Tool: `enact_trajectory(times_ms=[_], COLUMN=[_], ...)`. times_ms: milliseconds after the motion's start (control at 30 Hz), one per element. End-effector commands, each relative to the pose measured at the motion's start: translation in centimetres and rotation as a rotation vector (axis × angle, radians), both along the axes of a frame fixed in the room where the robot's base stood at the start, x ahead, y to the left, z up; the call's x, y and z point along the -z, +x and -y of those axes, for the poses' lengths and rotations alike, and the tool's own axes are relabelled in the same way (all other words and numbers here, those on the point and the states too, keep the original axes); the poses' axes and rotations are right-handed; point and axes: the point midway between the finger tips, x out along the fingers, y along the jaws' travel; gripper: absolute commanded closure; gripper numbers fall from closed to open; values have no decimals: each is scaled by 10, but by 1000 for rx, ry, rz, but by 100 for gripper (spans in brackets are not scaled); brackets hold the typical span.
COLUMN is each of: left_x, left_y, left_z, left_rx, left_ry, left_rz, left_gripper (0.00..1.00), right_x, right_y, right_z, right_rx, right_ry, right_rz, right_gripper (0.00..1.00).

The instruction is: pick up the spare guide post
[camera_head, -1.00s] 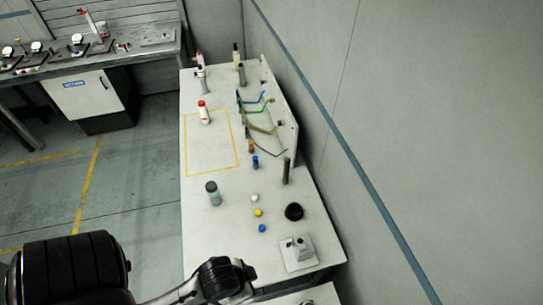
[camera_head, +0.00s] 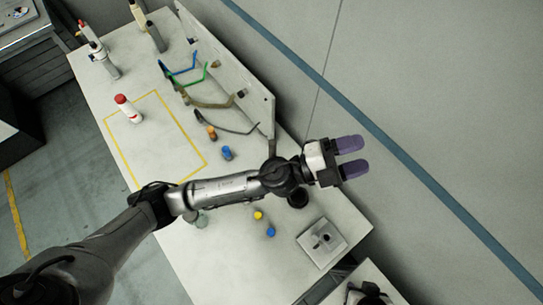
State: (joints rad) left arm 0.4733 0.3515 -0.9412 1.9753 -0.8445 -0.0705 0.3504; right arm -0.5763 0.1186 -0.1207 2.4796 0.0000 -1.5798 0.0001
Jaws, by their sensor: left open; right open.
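A slim dark upright post (camera_head: 271,146), which may be the spare guide post, stands near the close end of the upright panel; its lower part is hidden behind my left arm. My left gripper (camera_head: 351,157), with purple fingers, is open and empty. In the picture it lies to the right of the post, apart from it, over the wall side of the table.
The white table (camera_head: 190,262) carries a grey block with a fitting (camera_head: 322,241), yellow (camera_head: 258,215) and blue (camera_head: 270,231) caps, and a red-capped bottle (camera_head: 128,109). A panel (camera_head: 252,97) holds coloured strips. The wall is close on the right.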

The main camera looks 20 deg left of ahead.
Motion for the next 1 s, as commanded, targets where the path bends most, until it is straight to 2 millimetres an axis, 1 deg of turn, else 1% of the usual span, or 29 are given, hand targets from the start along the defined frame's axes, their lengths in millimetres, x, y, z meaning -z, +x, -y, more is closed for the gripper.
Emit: enact_trajectory(times_ms=[33, 67, 100, 167, 200, 233, 267, 300, 367, 400, 467, 500, 567, 600, 700, 800, 833, 900, 1000], left_x=[18, 27, 42, 70, 90, 106, 122, 142, 168, 182, 199, 207, 214, 215, 215, 210, 209, 210, 220], left_y=[-4, -8, -12, -15, -14, -12, -8, -1, 13, 24, 42, 54, 71, 81, 101, 113, 115, 119, 121], left_z=[15, 23, 30, 34, 31, 27, 20, 8, -16, -35, -66, -87, -119, -139, -180, -209, -215, -226, -232], left_rx=[109, 176, 262, 388, 465, 520, 571, 632, 709, 750, 796, 819, 841, 850, 856, 853, 852, 850, 850], left_ry=[101, 164, 257, 410, 521, 609, 698, 819, 1004, 1123, 1296, 1402, 1549, 1636, 1808, 1922, 1945, 1984, 2009], left_rz=[111, 167, 238, 327, 376, 407, 430, 455, 471, 471, 453, 436, 400, 372, 302, 241, 227, 204, 187], left_gripper=[39, 39, 39, 39, 39, 39, 39, 39, 39, 39, 39, 39, 39, 39, 39, 39, 39, 39, 39], right_x=[18, 23, 30, 40, 47, 51, 56, 62, 70, 75, 82, 86, 91, 94, 100, 103, 103, 104, 103], right_y=[-1, -1, -2, -2, -3, -3, -3, -3, -3, -3, -3, -3, -2, -2, -2, -2, -2, -2, -1], right_z=[1, 2, 2, 3, 3, 4, 4, 4, 3, 3, 3, 2, 2, 1, 1, 0, 0, -1, -1], right_rx=[-1, -2, -3, -4, -4, -5, -5, -5, -4, -3, -3, -2, -1, -1, 1, 2, 2, 3, 3], right_ry=[-4, -5, -7, -10, -11, -11, -12, -12, -10, -10, -8, -7, -6, -5, -2, 1, 2, 3, 4], right_rz=[-1, -2, -4, -6, -6, -7, -8, -8, -8, -8, -7, -7, -6, -6, -6, -5, -4, -5, -4], right_gripper=[57, 57, 57, 57, 57, 57, 57, 57, 57, 57, 57, 57, 57, 57, 57, 57, 57, 57, 57])
